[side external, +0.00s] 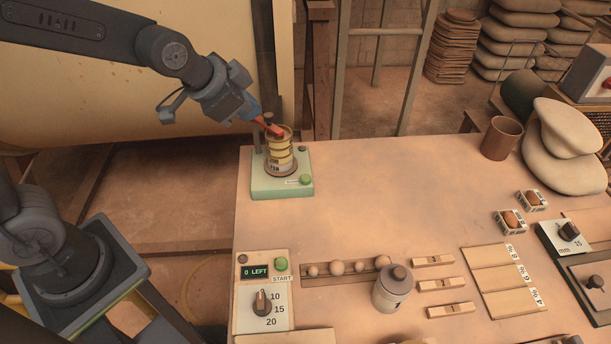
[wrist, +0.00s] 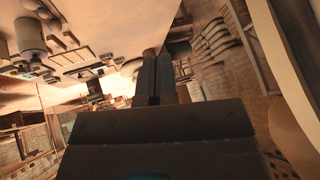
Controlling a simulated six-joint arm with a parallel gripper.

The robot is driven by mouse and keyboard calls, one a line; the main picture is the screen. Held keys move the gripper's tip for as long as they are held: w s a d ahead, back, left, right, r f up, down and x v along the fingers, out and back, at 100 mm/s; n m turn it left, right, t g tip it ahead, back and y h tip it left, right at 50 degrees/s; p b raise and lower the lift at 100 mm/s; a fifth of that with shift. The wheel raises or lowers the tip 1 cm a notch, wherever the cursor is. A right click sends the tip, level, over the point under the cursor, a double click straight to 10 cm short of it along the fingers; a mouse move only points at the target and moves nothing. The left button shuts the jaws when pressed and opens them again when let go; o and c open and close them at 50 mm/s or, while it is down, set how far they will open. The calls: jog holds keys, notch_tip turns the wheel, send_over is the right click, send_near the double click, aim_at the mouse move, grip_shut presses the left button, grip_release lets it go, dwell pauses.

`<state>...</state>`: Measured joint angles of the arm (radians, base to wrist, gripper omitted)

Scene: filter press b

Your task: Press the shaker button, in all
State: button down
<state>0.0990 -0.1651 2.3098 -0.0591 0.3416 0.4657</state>
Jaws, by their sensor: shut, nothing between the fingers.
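The shaker is a pale green base (side external: 268,187) at the table's back left corner. A banded cylindrical stack (side external: 280,155) stands on it. A green button (side external: 305,179) sits on the base's front right, beside a small label. My gripper (side external: 274,130) is shut and empty, with its reddish fingers at the top of the stack. I cannot tell whether they touch it. The button is in plain view, below and to the right of the fingertips. In the wrist view my gripper (wrist: 155,78) shows as two dark fingers held together.
A control panel (side external: 248,320) at front left has a "0 LEFT" display (side external: 255,272), a green START button (side external: 281,264) and a dial (side external: 262,302). A lidded jar (side external: 392,291) stands at the front. The middle table is clear.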

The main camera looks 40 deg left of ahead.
aim_at(306, 178)
jog(key=w+d+f+m+t, duration=0.1)
jog(key=w+d+f+m, duration=0.3)
jog(key=w+f, duration=0.6)
jog(key=shift+w+d+m, duration=0.25)
jog(key=shift+d+m, duration=0.05)
jog(key=shift+m, duration=0.2)
jog(key=shift+f, duration=0.1)
jog(key=shift+f, duration=4.35)
jog(key=shift+f, duration=0.15)
jog(key=shift+f, duration=0.25)
jog(key=shift+f, duration=0.5)
jog(key=shift+r, duration=0.9)
